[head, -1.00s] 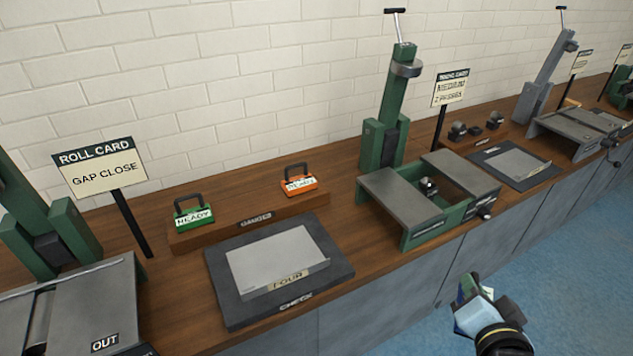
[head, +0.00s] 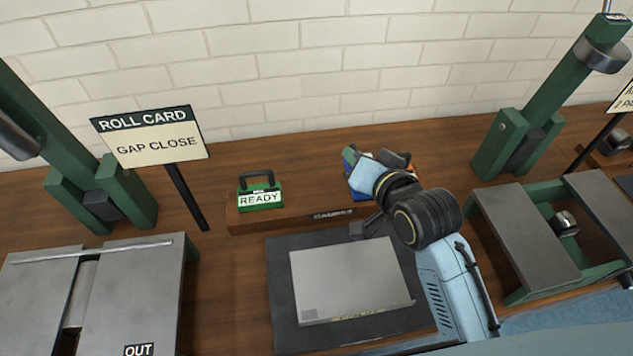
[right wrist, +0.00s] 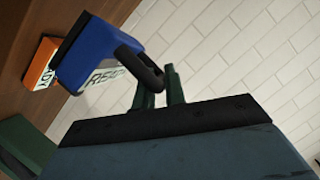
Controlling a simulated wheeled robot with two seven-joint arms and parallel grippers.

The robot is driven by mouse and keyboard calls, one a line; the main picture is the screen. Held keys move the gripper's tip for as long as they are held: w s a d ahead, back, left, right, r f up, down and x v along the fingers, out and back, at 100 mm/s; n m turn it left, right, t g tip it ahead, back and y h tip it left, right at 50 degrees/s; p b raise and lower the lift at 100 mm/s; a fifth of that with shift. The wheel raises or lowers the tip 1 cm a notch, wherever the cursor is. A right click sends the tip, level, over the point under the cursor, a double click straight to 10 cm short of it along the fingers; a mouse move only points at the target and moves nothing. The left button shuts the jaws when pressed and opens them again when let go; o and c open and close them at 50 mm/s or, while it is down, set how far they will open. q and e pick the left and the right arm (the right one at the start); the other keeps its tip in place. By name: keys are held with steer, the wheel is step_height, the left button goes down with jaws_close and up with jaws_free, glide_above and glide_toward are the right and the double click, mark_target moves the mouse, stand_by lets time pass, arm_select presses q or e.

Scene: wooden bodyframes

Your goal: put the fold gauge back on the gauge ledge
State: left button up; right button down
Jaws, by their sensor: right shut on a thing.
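My right gripper (head: 368,168) is shut on a blue gauge (right wrist: 92,48) with a black handle (right wrist: 140,68) and a white READY label. In the right wrist view the fingers (right wrist: 160,92) close around the handle and the gauge is tilted. In the head view most of the gauge is hidden by the gripper, over the right part of the gauge ledge (head: 282,222). A green READY gauge (head: 259,198) stands upright on the ledge's left part. An orange gauge (right wrist: 40,64) is beside the blue one in the wrist view. Whether the blue gauge touches the ledge is unclear. My left gripper is out of view.
A dark check pad (head: 282,310) with a grey sheet (head: 345,272) lies in front of the ledge. A ROLL CARD sign (head: 152,140) on a post stands left of the ledge. Roller machines (head: 135,295) (head: 525,240) flank the space. A brick wall rises behind.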

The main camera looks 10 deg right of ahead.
steer(key=w+a+r+n+g+y, duration=0.1)
steer(key=w+a+n+g+y, duration=0.1)
steer(key=w+a+n+y, duration=0.25)
steer(key=shift+g+y, duration=0.25)
steer(key=shift+g, duration=0.05)
steer(key=shift+w+a+f+b, duration=0.1)
steer(key=shift+f+b, duration=0.3)
steer(key=shift+f, duration=1.35)
steer(key=shift+w+a+f+b, duration=0.15)
steer(key=shift+f+b, duration=0.3)
steer(key=shift+f, duration=1.25)
steer(key=shift+w+a+f+b, duration=0.1)
steer(key=shift+f+b, duration=0.3)
steer(key=shift+f, duration=1.35)
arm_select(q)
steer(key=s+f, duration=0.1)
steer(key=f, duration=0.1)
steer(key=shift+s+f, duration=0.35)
arm_select(e)
steer(key=shift+r, duration=0.1)
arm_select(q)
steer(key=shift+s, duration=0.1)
arm_select(e)
steer(key=c, duration=1.5)
jaws_free()
steer(key=shift+f, duration=0.2)
steer(key=shift+o, duration=0.2)
steer(key=shift+r, duration=0.1)
